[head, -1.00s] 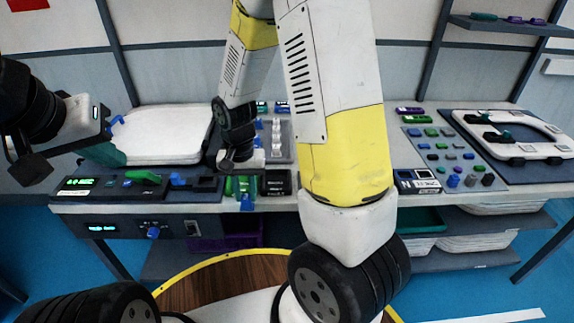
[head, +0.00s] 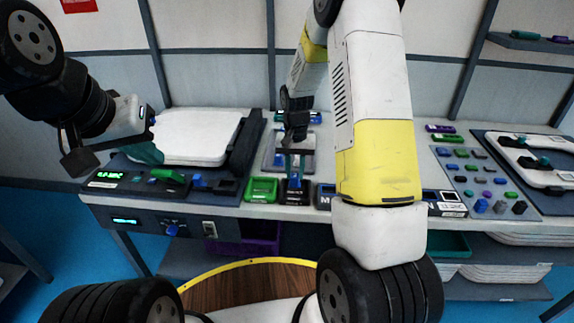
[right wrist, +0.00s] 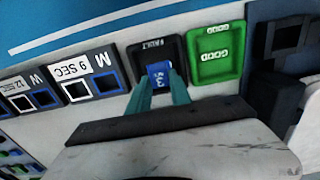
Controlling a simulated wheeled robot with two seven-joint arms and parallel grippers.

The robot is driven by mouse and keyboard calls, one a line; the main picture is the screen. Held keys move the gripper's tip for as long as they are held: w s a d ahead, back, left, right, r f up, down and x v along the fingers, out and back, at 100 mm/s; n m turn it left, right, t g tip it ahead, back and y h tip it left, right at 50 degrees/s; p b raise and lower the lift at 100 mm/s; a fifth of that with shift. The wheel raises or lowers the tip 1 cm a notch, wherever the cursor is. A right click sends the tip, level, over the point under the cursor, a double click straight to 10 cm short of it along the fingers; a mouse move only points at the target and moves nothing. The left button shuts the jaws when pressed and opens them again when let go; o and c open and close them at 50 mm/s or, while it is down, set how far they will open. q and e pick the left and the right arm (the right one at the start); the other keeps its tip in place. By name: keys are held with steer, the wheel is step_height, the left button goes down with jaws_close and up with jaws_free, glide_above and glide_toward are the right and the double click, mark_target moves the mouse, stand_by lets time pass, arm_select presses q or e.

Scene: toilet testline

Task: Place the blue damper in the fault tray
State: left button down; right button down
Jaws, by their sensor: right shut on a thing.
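The blue damper (right wrist: 161,76), marked with a 3, is between the teal fingertips of my right gripper (right wrist: 160,88) in the right wrist view. The gripper is shut on it. The damper overlaps the black fault tray (right wrist: 148,44); I cannot tell whether it touches the tray floor. In the head view my right gripper (head: 295,168) points down over the fault tray (head: 294,197), and the damper is hard to make out. My left gripper (head: 146,152) is at the left beside the white lid, its jaws too unclear to judge.
The green good tray (right wrist: 215,54) stands right beside the fault tray, and left of it in the head view (head: 262,190). Other labelled trays (right wrist: 90,75) sit on its other side. A white lid (head: 195,137) lies at the left, and a white seat (head: 535,165) at the right.

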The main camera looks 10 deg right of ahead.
mark_target(296, 178)
steer(key=shift+w+d, duration=0.25)
steer(key=shift+w, duration=0.05)
steer(key=shift+f, duration=1.8)
steer(key=shift+f, duration=0.1)
steer(key=c, duration=1.2)
jaws_free()
